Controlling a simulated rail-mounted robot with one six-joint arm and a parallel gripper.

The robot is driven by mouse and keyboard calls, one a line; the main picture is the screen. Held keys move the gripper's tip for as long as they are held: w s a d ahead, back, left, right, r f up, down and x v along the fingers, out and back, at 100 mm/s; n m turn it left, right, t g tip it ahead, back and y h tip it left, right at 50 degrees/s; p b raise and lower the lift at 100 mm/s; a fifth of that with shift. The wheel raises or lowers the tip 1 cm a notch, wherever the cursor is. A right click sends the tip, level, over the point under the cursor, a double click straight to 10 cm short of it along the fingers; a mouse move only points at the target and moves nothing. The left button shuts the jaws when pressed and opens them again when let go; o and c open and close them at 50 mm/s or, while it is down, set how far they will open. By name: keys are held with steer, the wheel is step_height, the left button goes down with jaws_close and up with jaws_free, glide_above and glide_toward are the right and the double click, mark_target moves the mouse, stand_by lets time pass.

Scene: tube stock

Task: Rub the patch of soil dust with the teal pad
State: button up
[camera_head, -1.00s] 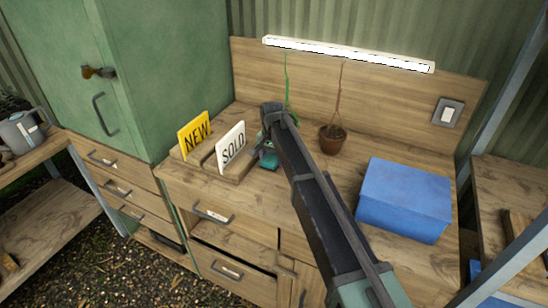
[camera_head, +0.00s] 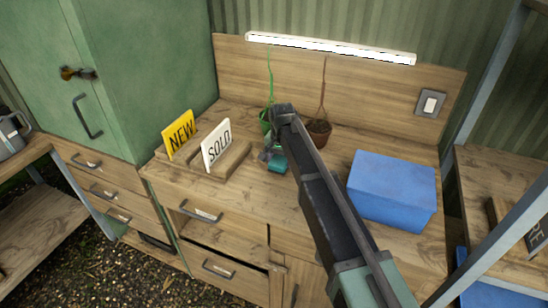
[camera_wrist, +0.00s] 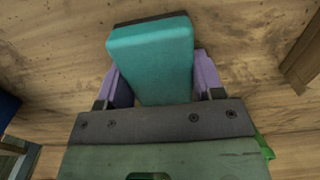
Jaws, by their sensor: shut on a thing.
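The teal pad (camera_wrist: 150,60) is held between the two purple fingers of my gripper (camera_wrist: 160,80) in the wrist view, with a dark strip along its far edge. In the head view the pad (camera_head: 277,164) is low over the wooden worktop (camera_head: 255,192), right of the sign rack. My gripper (camera_head: 269,155) is partly hidden by my arm there. I cannot tell whether the pad touches the wood. I cannot make out a distinct patch of soil dust in either view; my arm and the pad hide part of the worktop.
A wooden rack (camera_head: 232,160) holds a yellow NEW sign (camera_head: 180,134) and a white SOLD sign (camera_head: 216,146). A blue box (camera_head: 392,190) is to the right.

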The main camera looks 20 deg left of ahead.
steer(key=shift+d, duration=2.1)
steer(key=shift+r, duration=0.1)
step_height(320, 180, up, 9)
steer(key=p, duration=0.9)
